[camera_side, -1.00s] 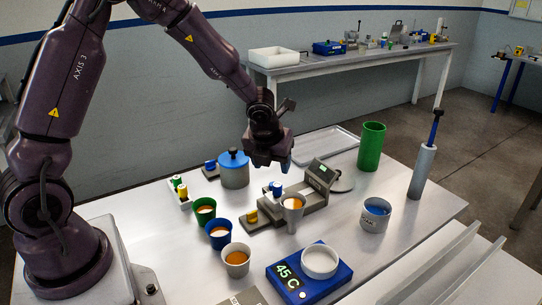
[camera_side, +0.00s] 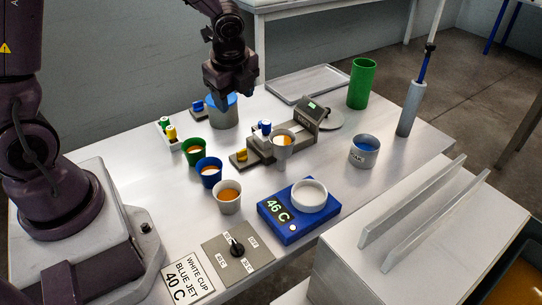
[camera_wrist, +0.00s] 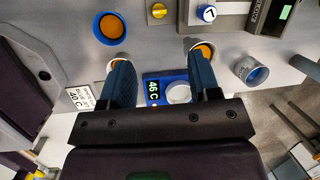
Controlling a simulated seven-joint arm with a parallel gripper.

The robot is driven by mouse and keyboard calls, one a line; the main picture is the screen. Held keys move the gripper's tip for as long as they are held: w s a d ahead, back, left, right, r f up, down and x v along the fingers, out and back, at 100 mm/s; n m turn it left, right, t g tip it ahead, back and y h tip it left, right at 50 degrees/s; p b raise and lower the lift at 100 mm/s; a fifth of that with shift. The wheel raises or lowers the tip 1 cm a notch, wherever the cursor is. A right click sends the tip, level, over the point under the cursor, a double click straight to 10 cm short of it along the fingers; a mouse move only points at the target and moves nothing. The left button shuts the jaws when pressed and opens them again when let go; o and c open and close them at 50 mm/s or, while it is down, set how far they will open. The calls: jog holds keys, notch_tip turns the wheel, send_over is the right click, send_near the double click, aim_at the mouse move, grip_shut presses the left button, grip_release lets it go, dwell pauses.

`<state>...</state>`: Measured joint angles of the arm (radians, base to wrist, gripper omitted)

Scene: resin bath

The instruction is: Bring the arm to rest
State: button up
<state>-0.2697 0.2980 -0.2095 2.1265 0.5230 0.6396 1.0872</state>
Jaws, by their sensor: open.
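My gripper (camera_side: 231,88) is in the air near the grey pot with a blue lid (camera_side: 222,110), overlapping its lid in the side view. In the wrist view my gripper (camera_wrist: 158,62) shows two blue fingers spread wide apart with nothing held between them. The fingers partly cover two pale cups with orange contents, one standing on the table (camera_side: 228,198) and one at the grey device (camera_side: 283,146). Whether the arm is still moving cannot be told from the present frames alone.
Green (camera_side: 194,151) and blue (camera_side: 208,171) cups stand left of the device. A blue heater (camera_side: 275,224) reading 46 C carries a white dish (camera_side: 309,195). A soak cup (camera_side: 363,152), green cylinder (camera_side: 361,84) and upright grey tube (camera_side: 410,109) stand to the right.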

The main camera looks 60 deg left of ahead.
jog(key=s+d+r+n+t+h, duration=0.1)
jog(key=s+d+r+n+t, duration=0.1)
jog(key=s+r+n, duration=0.5)
jog(key=s+d+r+n+t+h, duration=0.1)
jog(key=s+d+r+n+t, duration=0.1)
jog(key=s+d+r+n, duration=0.3)
jog(key=s+r+n, duration=0.3)
jog(key=n, duration=0.1)
jog(key=shift+s+r+h, duration=0.15)
jog(key=shift+s+h, duration=0.15)
jog(key=shift+h, duration=0.1)
dwell(0.7)
